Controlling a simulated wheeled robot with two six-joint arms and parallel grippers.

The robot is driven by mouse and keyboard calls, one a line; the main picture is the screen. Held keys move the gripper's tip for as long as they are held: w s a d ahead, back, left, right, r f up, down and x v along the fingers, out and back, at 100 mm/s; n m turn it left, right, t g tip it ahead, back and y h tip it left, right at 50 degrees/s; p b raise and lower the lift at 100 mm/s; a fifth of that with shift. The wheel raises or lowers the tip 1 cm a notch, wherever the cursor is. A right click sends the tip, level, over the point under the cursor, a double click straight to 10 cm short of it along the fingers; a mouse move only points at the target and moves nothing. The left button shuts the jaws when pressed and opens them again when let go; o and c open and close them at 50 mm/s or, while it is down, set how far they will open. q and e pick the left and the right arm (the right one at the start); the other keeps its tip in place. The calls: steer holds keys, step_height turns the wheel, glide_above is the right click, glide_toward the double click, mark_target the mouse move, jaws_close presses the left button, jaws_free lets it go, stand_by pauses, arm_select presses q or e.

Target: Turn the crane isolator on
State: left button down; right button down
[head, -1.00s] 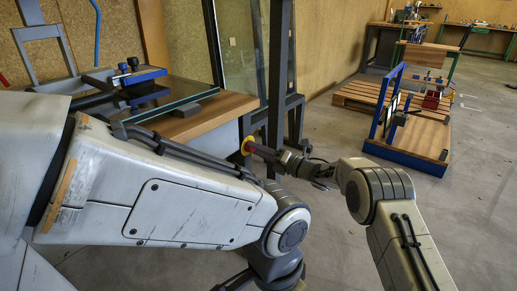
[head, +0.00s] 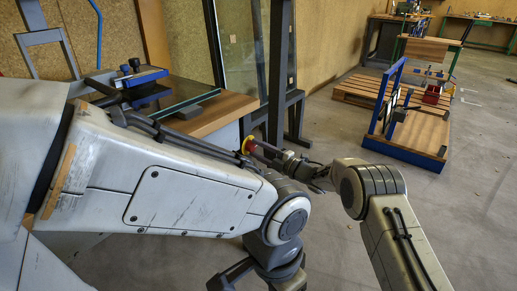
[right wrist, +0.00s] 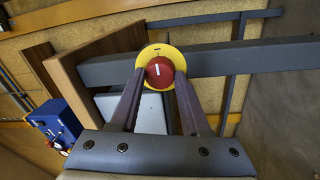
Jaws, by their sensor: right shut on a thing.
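The crane isolator's red round knob (right wrist: 160,72) sits on a yellow disc (right wrist: 161,51) in the right wrist view. A white mark on the knob stands about upright in that picture. My right gripper (right wrist: 160,80) is shut on the knob, one finger on each side. In the head view the isolator's yellow disc (head: 247,146) shows small near the end of a workbench, with my right gripper (head: 257,149) against its red knob. The disc's lower part is hidden by the knob and fingers. My left arm crosses the foreground; I do not make out its gripper.
The isolator is on a dark grey frame bar (right wrist: 225,62). The workbench (head: 233,104) with a wood top stands behind it. A tall dark frame with glass (head: 238,50) rises beyond. A blue-edged wooden platform (head: 418,138) stands at right, with clear floor before it.

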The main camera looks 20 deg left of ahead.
steer(key=shift+d+m, duration=0.1)
steer(key=shift+m, duration=0.2)
steer(key=shift+c, duration=1.9)
jaws_free()
steer(key=shift+s+d+p, duration=0.1)
steer(key=shift+d+p, duration=0.2)
steer(key=shift+d, duration=0.1)
steer(key=p+v, duration=0.2)
steer(key=v, duration=0.7)
steer(key=shift+s+d, duration=0.15)
steer(key=shift+d, duration=0.15)
